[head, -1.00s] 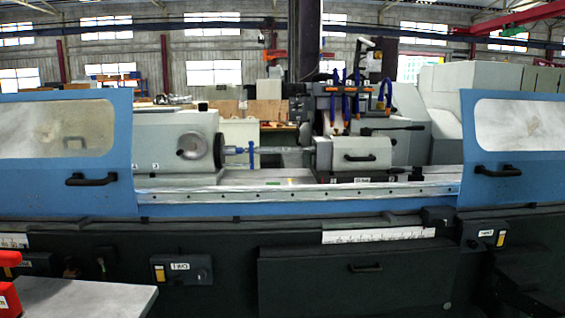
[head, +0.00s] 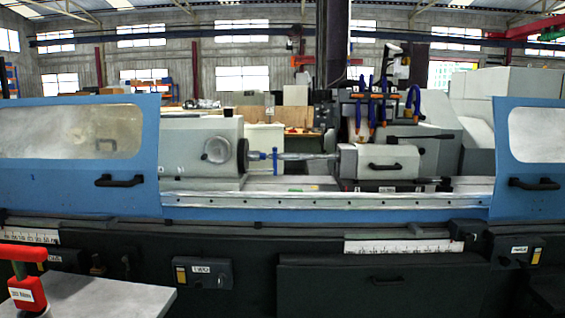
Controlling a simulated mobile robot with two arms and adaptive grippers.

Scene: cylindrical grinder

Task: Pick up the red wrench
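A red object (head: 26,292) with a white label stands on a grey table at the lower left of the head view. A red bar (head: 22,252) lies across its top, with a dark part between them. The left picture edge cuts the object off, and I cannot tell whether it is the red wrench. No other clear wrench shows. Neither of my grippers is in view.
The grey table top (head: 105,300) is bare to the right of the red object. Behind it stands the long cylindrical grinder with blue doors (head: 75,180) slid apart, a dark base (head: 370,290) and a headstock (head: 200,150). A thin workpiece (head: 310,156) spans its middle.

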